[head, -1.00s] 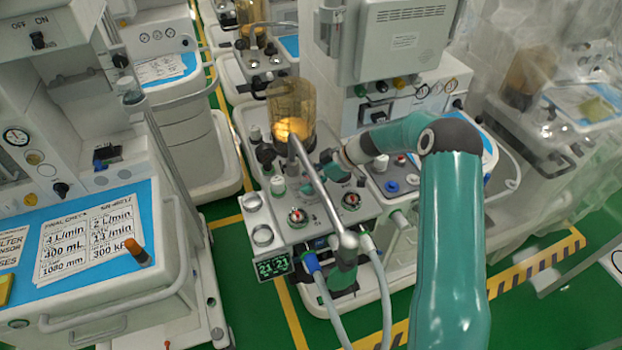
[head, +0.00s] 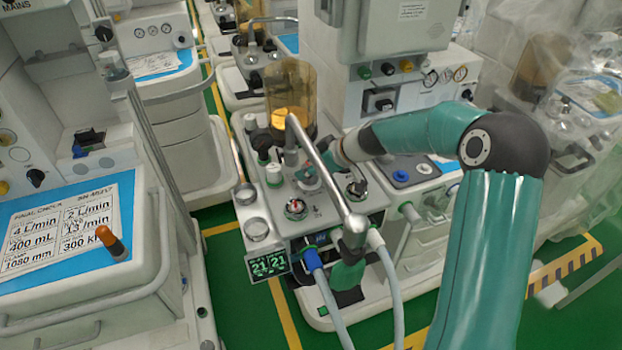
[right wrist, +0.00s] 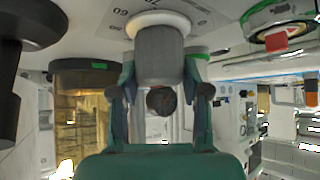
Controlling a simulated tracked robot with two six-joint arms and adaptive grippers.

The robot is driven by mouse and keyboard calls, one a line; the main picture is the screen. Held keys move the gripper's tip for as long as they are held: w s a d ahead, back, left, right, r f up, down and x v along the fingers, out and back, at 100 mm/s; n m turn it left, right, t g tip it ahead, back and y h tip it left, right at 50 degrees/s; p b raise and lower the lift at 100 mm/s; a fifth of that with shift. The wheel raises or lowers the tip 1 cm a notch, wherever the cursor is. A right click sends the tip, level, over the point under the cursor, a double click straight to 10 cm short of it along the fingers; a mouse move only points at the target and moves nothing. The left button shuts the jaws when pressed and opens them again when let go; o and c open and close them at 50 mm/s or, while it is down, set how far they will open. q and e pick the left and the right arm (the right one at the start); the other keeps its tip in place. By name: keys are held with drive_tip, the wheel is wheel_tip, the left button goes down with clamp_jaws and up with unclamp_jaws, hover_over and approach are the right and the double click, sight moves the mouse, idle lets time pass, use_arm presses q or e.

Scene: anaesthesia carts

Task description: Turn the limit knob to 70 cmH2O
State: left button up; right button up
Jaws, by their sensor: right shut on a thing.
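The limit knob (right wrist: 160,52) is a grey knob on a white collar in the right wrist view. A printed scale (right wrist: 135,17) lies behind it, with a 60 readable upside down. My right gripper (right wrist: 160,75) has a finger on each side of the knob and is shut on it. In the head view my right gripper (head: 312,178) is on the top panel of the middle cart (head: 262,200), partly hidden behind the slanted metal tube (head: 322,175). The knob's pointer and setting cannot be read. My left gripper is not in view.
A red-marked dial (head: 295,208) and a black-topped dial (head: 357,188) flank the gripper. An amber canister (head: 290,88) stands behind. Grey hoses (head: 389,285) hang in front. A cart with a check card (head: 65,228) stands at left.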

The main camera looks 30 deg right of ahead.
drive_tip(key=shift+m+h+b, duration=0.4)
drive_tip(key=shift+m+b, duration=0.1)
drive_tip(key=shift+m, duration=0.1)
drive_tip(key=o, duration=1.2)
drive_tip(key=shift+c, duration=0.2)
drive_tip(key=shift+r, duration=0.1)
drive_tip(key=v, duration=1.1)
drive_tip(key=shift+s, duration=0.45)
drive_tip(key=shift+r, duration=0.1)
